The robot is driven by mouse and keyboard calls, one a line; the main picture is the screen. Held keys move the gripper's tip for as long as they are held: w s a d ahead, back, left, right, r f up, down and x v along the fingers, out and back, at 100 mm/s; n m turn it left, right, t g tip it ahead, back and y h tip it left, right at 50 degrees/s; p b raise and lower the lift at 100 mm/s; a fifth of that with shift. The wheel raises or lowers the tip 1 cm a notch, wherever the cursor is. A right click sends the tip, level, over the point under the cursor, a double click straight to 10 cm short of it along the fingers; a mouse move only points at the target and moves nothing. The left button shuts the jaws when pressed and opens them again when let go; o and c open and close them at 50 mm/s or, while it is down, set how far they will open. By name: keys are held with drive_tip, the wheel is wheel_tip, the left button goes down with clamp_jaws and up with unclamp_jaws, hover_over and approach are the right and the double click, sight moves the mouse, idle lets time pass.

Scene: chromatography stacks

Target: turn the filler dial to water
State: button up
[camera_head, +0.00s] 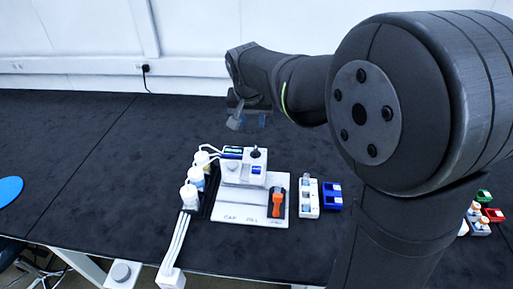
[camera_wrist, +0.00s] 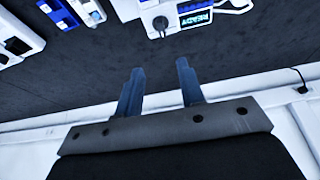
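The filler (camera_head: 235,176) is a white machine with a small dark display, standing on a white board. A dark knob (camera_head: 256,153), which looks like the dial, stands on its top right. In the wrist view the filler (camera_wrist: 172,5) is at the top edge, its display (camera_wrist: 195,19) reading "READY". The dark round knob (camera_wrist: 160,23) is beside the display; its setting is too small to read. My gripper (camera_head: 248,121) is above and behind the filler, apart from it. The wrist view shows my gripper (camera_wrist: 160,72) open, with nothing between its two blue-grey fingers.
Several white bottles (camera_head: 190,195) stand left of the filler, with white tubes. An orange tool (camera_head: 277,203) lies on the white board (camera_head: 238,217). A white holder (camera_head: 307,199) and a blue block (camera_head: 331,196) are to the right.

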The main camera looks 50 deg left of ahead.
sight(255, 150)
drive_tip(key=x, duration=1.7)
drive_tip(key=shift+s+f, duration=0.2)
clamp_jaws()
